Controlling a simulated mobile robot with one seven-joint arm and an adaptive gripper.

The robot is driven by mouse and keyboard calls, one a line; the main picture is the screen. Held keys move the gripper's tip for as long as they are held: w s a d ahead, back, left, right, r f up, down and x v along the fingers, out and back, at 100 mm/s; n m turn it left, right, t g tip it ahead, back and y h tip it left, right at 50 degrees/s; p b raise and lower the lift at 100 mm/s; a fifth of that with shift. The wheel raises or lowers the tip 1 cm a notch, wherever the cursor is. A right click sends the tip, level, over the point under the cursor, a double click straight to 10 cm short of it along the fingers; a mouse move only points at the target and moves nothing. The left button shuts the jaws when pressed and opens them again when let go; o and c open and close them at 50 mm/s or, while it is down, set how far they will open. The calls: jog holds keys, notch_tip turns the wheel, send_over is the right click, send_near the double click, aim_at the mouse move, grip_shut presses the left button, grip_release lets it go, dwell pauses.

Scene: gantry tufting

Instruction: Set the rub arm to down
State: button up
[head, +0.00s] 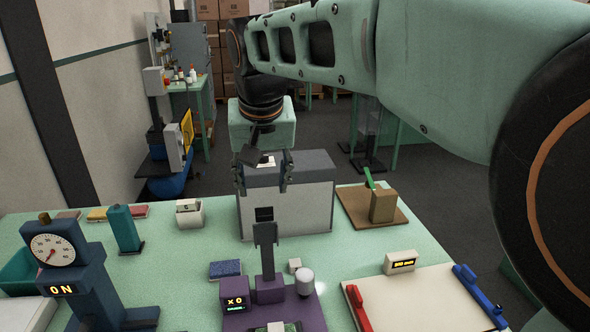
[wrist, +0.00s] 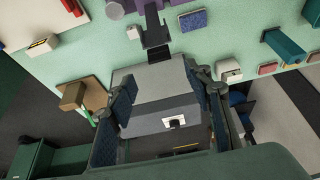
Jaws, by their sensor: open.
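The rub arm (head: 267,255) is a dark grey bar on the purple tester (head: 268,290). It stands raised, with its wider end up in front of the grey box. The tester's small display reads X0. In the wrist view the rub arm (wrist: 153,22) shows at the top, beside a bit of the purple tester (wrist: 114,9). My gripper (head: 263,174) is open and empty, with its fingers apart above the grey box and beyond the rub arm. In the wrist view, my gripper (wrist: 160,105) has nothing between its fingertips; the box lies below. It touches no part of the rub arm.
The grey box (head: 310,205) stands behind the tester. A blue dial gauge (head: 62,262) is at left. A brown block on a board (head: 384,207) is at right. A white board with red and blue clamps (head: 415,300) lies front right. A blue pad (head: 226,269) lies left of the tester.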

aim_at(264, 208)
jog(key=x, duration=0.9)
jog(key=shift+w+f, duration=0.2)
grip_shut()
